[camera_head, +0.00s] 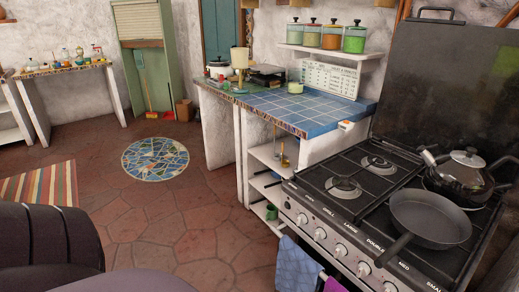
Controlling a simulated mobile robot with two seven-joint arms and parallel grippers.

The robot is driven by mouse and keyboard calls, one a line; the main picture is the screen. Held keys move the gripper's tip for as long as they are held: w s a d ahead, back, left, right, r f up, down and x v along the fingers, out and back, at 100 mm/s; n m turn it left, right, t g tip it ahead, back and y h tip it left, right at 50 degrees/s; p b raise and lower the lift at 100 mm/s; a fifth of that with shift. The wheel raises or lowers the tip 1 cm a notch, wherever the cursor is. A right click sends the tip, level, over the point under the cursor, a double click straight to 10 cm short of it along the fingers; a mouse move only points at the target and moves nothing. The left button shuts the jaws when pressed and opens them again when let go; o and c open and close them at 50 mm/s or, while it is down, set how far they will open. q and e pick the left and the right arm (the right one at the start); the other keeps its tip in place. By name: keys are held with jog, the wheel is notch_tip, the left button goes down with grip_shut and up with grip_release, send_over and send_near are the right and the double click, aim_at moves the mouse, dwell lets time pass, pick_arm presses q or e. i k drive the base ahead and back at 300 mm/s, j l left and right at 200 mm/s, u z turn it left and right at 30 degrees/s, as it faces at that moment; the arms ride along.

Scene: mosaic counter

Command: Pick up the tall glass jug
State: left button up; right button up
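I cannot make out a tall glass jug for certain. The blue tiled counter (324,110) with a mosaic edge stands in the middle right. On its far end are a lamp (240,62), a white pot with a dark lid (218,70), and small red and green items. A small pale green jar (295,87) stands near its back. A far table (62,69) at the left holds several small bottles and dishes, too small to tell apart. Neither of my grippers shows.
A black stove (345,221) with a frying pan (430,217) and a kettle (466,168) fills the right front. Several lidded glass jars stand on a wall shelf (330,50). Open red floor (150,215) lies left of the counter, with a round mosaic (155,158) and striped rug (40,184).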

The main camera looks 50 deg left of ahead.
aim_at(296, 79)
jog(key=u, duration=1.4)
